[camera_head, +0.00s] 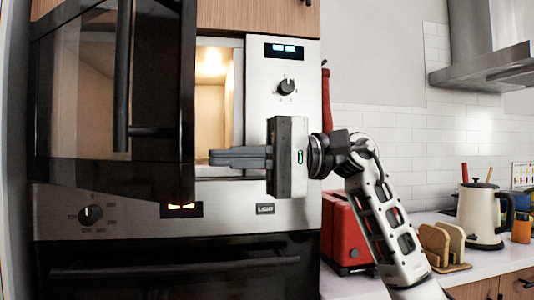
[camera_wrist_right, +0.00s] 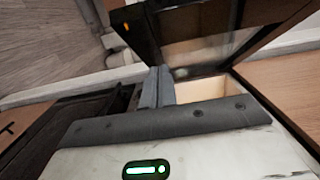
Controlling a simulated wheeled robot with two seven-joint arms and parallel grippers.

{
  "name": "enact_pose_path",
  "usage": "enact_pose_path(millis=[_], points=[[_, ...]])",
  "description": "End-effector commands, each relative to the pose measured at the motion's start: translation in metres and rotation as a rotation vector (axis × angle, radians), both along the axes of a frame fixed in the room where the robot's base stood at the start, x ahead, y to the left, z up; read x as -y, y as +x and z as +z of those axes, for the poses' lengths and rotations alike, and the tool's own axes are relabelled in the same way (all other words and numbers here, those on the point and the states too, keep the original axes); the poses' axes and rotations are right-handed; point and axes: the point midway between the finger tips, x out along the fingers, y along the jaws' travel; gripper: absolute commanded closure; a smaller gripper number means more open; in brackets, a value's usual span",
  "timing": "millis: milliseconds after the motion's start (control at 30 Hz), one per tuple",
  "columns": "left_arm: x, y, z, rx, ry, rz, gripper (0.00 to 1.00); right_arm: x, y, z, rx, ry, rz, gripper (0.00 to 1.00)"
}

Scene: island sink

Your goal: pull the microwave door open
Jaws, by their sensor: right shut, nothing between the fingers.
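The microwave (camera_head: 261,90) is built in above an oven, and its lit cavity (camera_head: 213,95) shows through a gap. Its dark glass door (camera_head: 82,95) stands partly open, swung out toward me, with a vertical black handle (camera_head: 123,75). My right gripper (camera_head: 212,157) is shut and empty, with its fingers pointing left at the door's free edge, in front of the lower cavity opening. In the right wrist view the shut fingers (camera_wrist_right: 157,75) reach between the door (camera_wrist_right: 205,30) and the lit cavity (camera_wrist_right: 200,89). Whether they touch the door I cannot tell. My left gripper is not in view.
The oven (camera_head: 180,265) with its bar handle is below. To the right, a red toaster (camera_head: 345,230), a toast rack (camera_head: 441,243) and a cream kettle (camera_head: 484,212) stand on the counter. A range hood (camera_head: 485,55) hangs at upper right.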

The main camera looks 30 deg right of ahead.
Motion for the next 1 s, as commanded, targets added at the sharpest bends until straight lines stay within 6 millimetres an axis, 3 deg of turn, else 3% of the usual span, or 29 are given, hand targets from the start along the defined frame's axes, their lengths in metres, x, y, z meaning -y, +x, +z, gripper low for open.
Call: enact_pose_path(millis=[100,300,800,1000], points=[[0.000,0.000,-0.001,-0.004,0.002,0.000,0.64,-0.021,-0.005,0.000,0.005,-0.002,0.002,1.00],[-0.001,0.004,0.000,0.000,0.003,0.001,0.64,-0.039,-0.018,0.000,0.001,-0.001,0.001,1.00],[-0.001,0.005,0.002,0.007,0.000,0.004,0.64,-0.045,-0.021,0.000,-0.001,0.001,0.002,1.00],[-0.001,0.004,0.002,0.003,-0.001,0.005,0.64,-0.066,-0.031,0.000,0.002,0.000,0.023,1.00]])
